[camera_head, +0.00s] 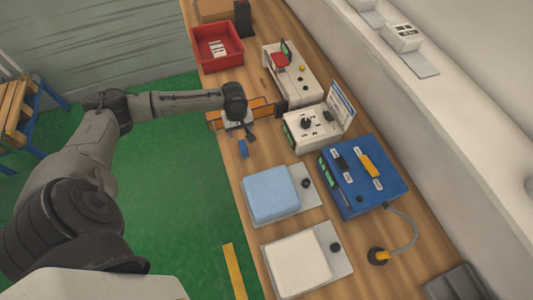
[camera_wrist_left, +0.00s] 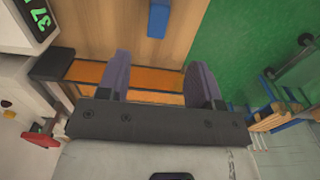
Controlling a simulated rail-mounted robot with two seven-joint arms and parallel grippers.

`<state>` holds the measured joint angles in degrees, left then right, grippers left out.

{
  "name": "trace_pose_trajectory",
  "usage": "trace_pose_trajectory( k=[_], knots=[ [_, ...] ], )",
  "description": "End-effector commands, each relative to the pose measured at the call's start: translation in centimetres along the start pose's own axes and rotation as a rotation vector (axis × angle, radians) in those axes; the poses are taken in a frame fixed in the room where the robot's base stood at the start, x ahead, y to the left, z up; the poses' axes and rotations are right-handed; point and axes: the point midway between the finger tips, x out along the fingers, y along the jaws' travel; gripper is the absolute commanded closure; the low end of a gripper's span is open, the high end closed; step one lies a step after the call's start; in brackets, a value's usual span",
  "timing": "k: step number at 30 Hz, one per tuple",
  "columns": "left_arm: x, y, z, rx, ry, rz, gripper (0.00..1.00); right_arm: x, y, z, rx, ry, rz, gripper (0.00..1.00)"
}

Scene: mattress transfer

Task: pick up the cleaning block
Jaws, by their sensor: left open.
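A small blue block (camera_head: 243,149), which I take to be the cleaning block, lies on the wooden table near its left edge. It also shows at the top of the left wrist view (camera_wrist_left: 159,20), beyond the fingertips. My left gripper (camera_head: 247,133) is just behind the block in the head view, apart from it. In the left wrist view the two fingers (camera_wrist_left: 160,75) are spread with nothing held between them. My right gripper is in neither view.
An orange strip with dark ends (camera_wrist_left: 155,78) lies below the left gripper. White devices (camera_head: 312,128) stand to its right, and a red bin (camera_head: 228,57) is at the back. A light blue pad (camera_head: 270,194) and a blue box (camera_head: 365,195) are nearer. Bare wood surrounds the block.

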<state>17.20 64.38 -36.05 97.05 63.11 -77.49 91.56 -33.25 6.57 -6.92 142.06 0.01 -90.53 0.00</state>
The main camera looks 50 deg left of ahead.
Motion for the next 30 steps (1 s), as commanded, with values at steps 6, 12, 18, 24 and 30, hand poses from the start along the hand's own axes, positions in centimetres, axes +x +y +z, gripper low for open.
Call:
trace_pose_trajectory(
  k=[6,12,18,24,30],
  knots=[
    [2.8,-0.1,-0.4,-0.026,-0.001,-0.004,0.4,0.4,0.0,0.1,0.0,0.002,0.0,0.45],
    [6.1,-0.1,-0.4,-0.024,0.0,-0.003,0.4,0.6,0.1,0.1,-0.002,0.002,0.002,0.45],
    [8.0,-0.1,-0.5,-0.023,0.001,-0.002,0.4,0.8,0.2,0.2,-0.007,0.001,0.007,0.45],
    [8.9,-0.1,-0.4,-0.022,0.001,-0.001,0.4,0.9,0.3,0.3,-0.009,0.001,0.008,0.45],
    [11.5,-0.2,-0.3,-0.021,0.0,-0.003,0.4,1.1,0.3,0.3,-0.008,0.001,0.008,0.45]
  ],
)
